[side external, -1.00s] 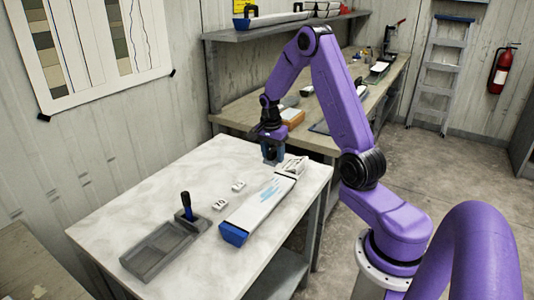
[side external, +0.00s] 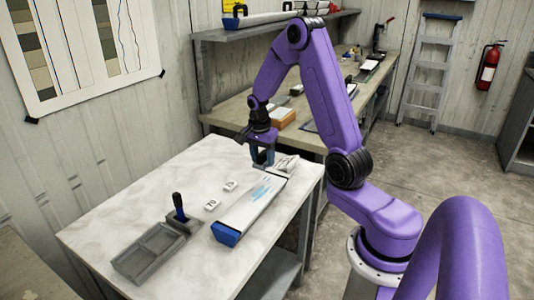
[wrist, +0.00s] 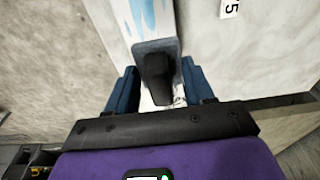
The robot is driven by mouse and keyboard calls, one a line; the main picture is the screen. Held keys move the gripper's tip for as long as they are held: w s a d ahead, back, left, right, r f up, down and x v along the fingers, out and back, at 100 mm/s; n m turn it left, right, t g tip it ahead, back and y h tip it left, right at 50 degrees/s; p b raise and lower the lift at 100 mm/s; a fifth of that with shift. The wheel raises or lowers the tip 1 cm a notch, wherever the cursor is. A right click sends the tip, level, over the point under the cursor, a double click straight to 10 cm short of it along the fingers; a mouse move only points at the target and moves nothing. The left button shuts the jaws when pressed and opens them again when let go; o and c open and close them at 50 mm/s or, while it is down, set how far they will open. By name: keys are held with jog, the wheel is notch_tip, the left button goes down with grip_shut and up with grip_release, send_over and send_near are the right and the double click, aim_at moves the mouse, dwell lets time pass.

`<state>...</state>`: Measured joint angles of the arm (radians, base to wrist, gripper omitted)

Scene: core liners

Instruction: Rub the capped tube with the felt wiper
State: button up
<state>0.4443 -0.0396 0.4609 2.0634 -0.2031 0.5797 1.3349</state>
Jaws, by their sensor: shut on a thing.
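The capped tube (side external: 245,210) is a long white piece lying on the pale table, with a blue cap (side external: 225,234) at its near end and light blue streaks on top. The streaked top also shows in the wrist view (wrist: 160,17). My gripper (side external: 262,156) is over the tube's far end, pointing down. In the wrist view my gripper (wrist: 158,88) has its blue fingers either side of the felt wiper's dark handle (wrist: 157,76). The wiper's grey pad (wrist: 172,46) lies over the tube; I cannot tell whether it touches.
Two small white number markers (side external: 230,186) lie left of the tube. A crumpled whitish item (side external: 286,163) is by its far end. The table's left part is clear.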

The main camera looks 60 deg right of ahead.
jog(key=s+a, duration=0.1)
jog(key=a, duration=0.8)
send_over(252, 201)
jog(key=shift+s+a+f, duration=0.1)
jog(key=shift+f, duration=1.25)
jog(key=shift+a+f, duration=0.1)
jog(key=shift+f, duration=1.25)
jog(key=shift+d+f, duration=0.35)
jog(key=shift+f, duration=0.25)
jog(key=shift+d+f, duration=0.35)
jog(key=shift+f, duration=0.25)
jog(key=shift+c, duration=0.3)
jog(key=shift+d, duration=1.5)
jog(key=shift+d+f, duration=0.15)
jog(key=shift+d, duration=4.85)
jog(key=shift+a, duration=6.95)
jog(key=shift+a+r, duration=0.2)
notch_tip(252, 201, up, 8)
